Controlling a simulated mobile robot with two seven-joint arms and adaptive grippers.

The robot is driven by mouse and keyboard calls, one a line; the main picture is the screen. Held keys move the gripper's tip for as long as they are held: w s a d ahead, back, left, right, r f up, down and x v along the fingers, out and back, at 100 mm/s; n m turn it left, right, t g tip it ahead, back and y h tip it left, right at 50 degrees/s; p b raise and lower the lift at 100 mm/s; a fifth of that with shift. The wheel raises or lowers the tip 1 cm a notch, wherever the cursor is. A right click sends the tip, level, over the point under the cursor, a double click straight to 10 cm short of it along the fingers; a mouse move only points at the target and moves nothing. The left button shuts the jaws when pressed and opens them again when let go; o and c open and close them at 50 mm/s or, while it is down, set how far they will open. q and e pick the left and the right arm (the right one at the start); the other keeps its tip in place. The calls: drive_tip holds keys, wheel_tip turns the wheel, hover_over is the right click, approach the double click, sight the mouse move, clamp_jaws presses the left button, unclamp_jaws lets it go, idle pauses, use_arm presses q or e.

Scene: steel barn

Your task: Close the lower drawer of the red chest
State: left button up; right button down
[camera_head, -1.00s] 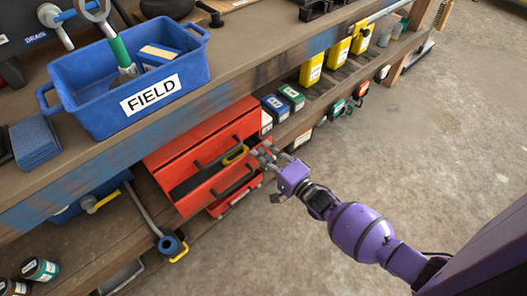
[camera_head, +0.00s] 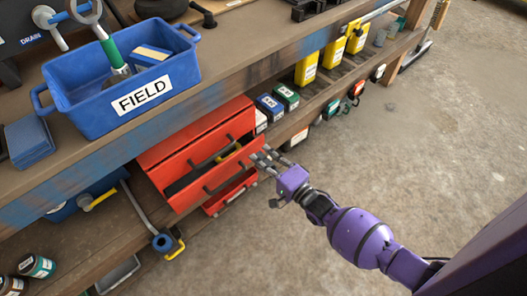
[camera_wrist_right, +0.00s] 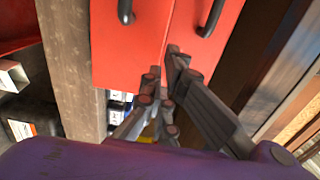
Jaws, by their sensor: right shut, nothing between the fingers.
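The red chest (camera_head: 195,148) sits on the shelf under the bench top, in the head view. Its fronts carry dark handles, the topmost (camera_head: 212,152) with a yellow piece by it. Below a dark gap, a drawer front with a handle (camera_head: 229,178) stands out from the body. A further red part with a handle (camera_head: 237,194) shows lowest. My right gripper (camera_head: 262,160) is shut and empty at the right end of the fronts. In the wrist view its fingers (camera_wrist_right: 165,92) are close to two red fronts (camera_wrist_right: 130,45); contact is unclear. My left gripper is out of view.
A blue bin (camera_head: 130,88) labelled FIELD stands on the bench top (camera_head: 225,68) above. Small blue and green boxes (camera_head: 285,97) and yellow containers (camera_head: 330,55) are right of the chest. A tool with a yellow end (camera_head: 160,235) lies at left. The floor (camera_head: 420,135) is clear.

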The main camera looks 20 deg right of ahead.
drive_tip(key=v, duration=1.1)
approach(223, 165)
drive_tip(key=x, duration=0.6)
drive_tip(key=shift+w+a+b, duration=0.2)
drive_tip(key=shift+w+b, duration=0.1)
drive_tip(key=shift+b, duration=0.05)
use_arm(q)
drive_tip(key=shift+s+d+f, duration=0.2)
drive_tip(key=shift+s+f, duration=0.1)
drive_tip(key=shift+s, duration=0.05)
use_arm(e)
drive_tip(key=shift+w, duration=0.1)
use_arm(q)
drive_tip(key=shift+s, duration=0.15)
